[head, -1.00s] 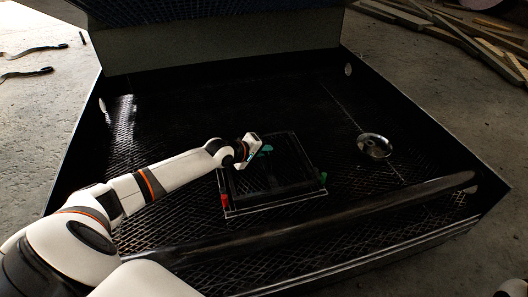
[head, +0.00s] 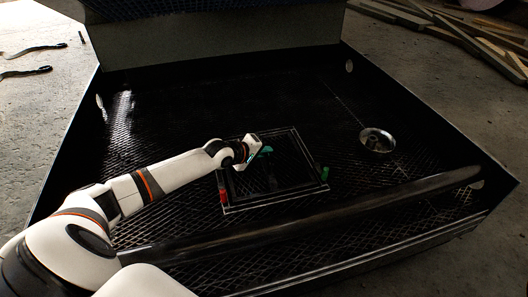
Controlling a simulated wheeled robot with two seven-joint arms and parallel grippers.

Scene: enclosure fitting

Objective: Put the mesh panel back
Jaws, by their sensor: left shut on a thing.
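The mesh panel (head: 290,165) is a dark square at the white-edged frame (head: 276,203) in the floor of the black enclosure. A teal-green piece (head: 267,151) shows at its upper middle. My left gripper (head: 256,152) is shut at this piece, seemingly holding the panel by it. The fingertips are small and partly hidden. A red clip (head: 223,194) is at the frame's left side and a green clip (head: 325,173) at its right. I cannot tell whether the panel lies flush in the frame. My right gripper is not in view.
A dark bar (head: 330,216) crosses the front of the enclosure. A round metal dish (head: 377,142) sits on the mesh floor to the right. The raised lid (head: 210,48) stands at the back. Planks and straps lie on the concrete outside.

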